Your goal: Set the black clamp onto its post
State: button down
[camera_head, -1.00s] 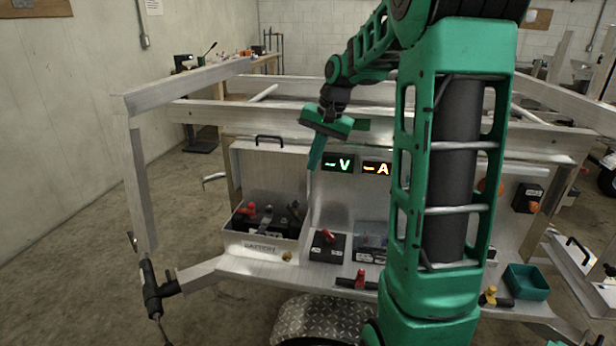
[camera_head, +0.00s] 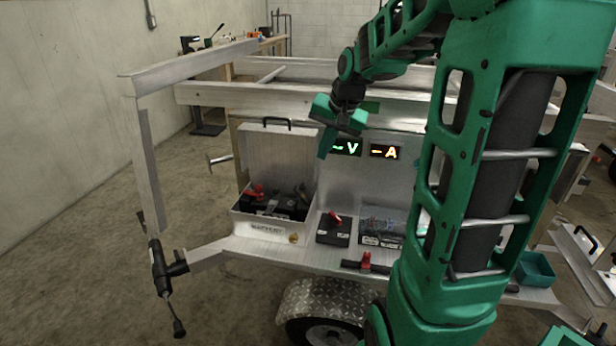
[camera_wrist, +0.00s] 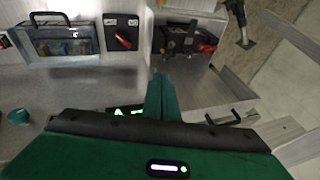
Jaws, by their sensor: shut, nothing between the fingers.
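The battery (camera_head: 275,207) sits in an open aluminium box (camera_head: 268,229) at the left of the trailer's front shelf. A red clamp (camera_head: 256,191) shows at its left. Dark shapes at its right appear to include the black clamp (camera_head: 300,194); its post cannot be made out. In the wrist view the battery (camera_wrist: 178,42) is at the top, with the red clamp (camera_wrist: 206,48) at its right. My gripper (camera_head: 323,154) points down, shut and empty, above and right of the box. Its closed fingers also show in the wrist view (camera_wrist: 160,82), apart from the battery.
The box's raised lid (camera_head: 277,150) with a black handle stands behind the battery. A box with a red switch (camera_head: 334,229) and a clear case (camera_head: 381,226) stand to the right. Lit V and A displays (camera_head: 347,148) are on the panel behind. A jack (camera_head: 162,275) stands front left.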

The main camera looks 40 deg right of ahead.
jog(key=shift+s+f+t+h, duration=0.3)
jog(key=shift+s+f+h, duration=0.1)
jog(key=shift+s, duration=0.35)
jog(key=w+a+x, duration=0.1)
jog(key=a+x, duration=0.1)
jog(key=x, duration=1.1)
jog(key=shift+w+r, duration=0.1)
